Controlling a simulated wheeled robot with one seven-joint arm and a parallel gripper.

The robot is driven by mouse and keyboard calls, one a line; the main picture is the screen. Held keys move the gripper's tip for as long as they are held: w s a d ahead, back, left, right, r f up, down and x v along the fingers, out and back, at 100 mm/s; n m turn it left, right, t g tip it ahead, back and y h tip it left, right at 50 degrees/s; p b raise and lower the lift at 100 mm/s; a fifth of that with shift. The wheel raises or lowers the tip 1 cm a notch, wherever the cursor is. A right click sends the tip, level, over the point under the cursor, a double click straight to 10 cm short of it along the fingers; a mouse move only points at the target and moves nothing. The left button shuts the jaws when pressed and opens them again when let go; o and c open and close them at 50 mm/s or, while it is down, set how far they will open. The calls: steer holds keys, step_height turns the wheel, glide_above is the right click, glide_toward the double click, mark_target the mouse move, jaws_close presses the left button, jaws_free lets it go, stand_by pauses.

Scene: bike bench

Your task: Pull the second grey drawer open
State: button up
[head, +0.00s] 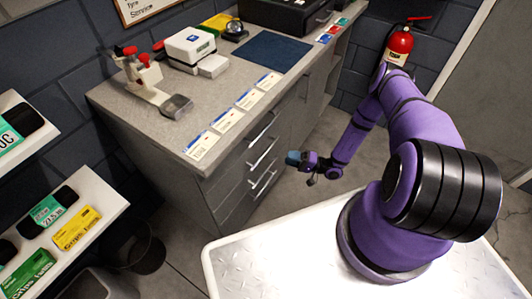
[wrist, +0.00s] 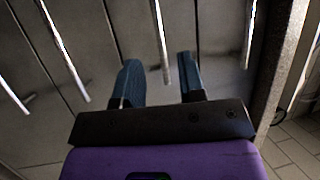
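The grey drawer stack (head: 238,178) is in the cabinet under the worktop, with several bright bar handles; all the drawer fronts look closed. My gripper (head: 293,158) is in front of these handles in the head view. In the wrist view, the drawers appear turned sideways. My gripper (wrist: 160,82) is open there, its two blue-grey fingers apart. The handle of what looks like the second drawer (wrist: 160,42) lies between the fingers in the picture, touching neither visibly. How deep the fingers reach around it I cannot tell. Neighbouring handles (wrist: 65,50) (wrist: 250,32) lie on either side.
The worktop (head: 225,90) carries cards, a white device (head: 190,47) and a clamp-like tool (head: 150,85). A shelf (head: 95,195) with boxes and a dark bin (head: 147,250) stand at left. A fire extinguisher (head: 399,46) hangs behind my arm. Floor before the drawers is clear.

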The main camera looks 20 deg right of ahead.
mark_target(266, 152)
steer(key=x, duration=1)
steer(key=shift+w+a+f, duration=0.1)
steer(key=shift+w+a, duration=0.1)
steer(key=shift+a, duration=0.15)
jaws_close()
